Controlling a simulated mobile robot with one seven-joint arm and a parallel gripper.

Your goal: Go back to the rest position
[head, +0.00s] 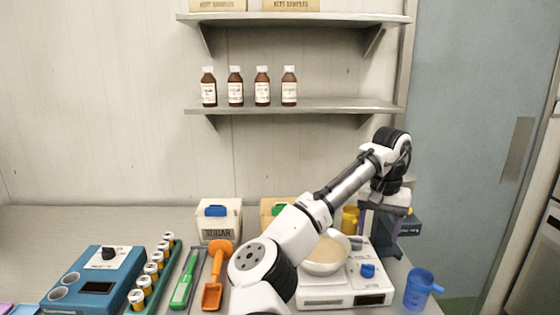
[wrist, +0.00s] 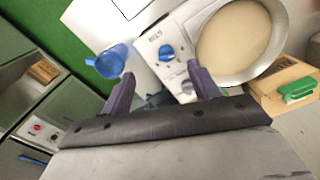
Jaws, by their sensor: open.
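My gripper (wrist: 160,88) is open, with nothing between its two purple fingers in the wrist view. In the head view my arm reaches to the right, and my gripper (head: 384,225) points down beside the white heating unit (head: 345,295). A round pan (head: 325,262) of pale mixture sits on that unit, partly behind my arm. The pan also shows in the wrist view (wrist: 235,40), to the right of the fingers. A blue knob (wrist: 166,52) is on the unit. A blue cup (wrist: 112,62) stands apart from the gripper, beyond the left finger.
A sugar box (head: 219,222), an orange scoop (head: 214,280), a green-handled tool (head: 184,280), a rack of several capped vials (head: 150,275) and a blue device (head: 95,275) stand left of my arm. A shelf (head: 330,105) with several brown bottles hangs above.

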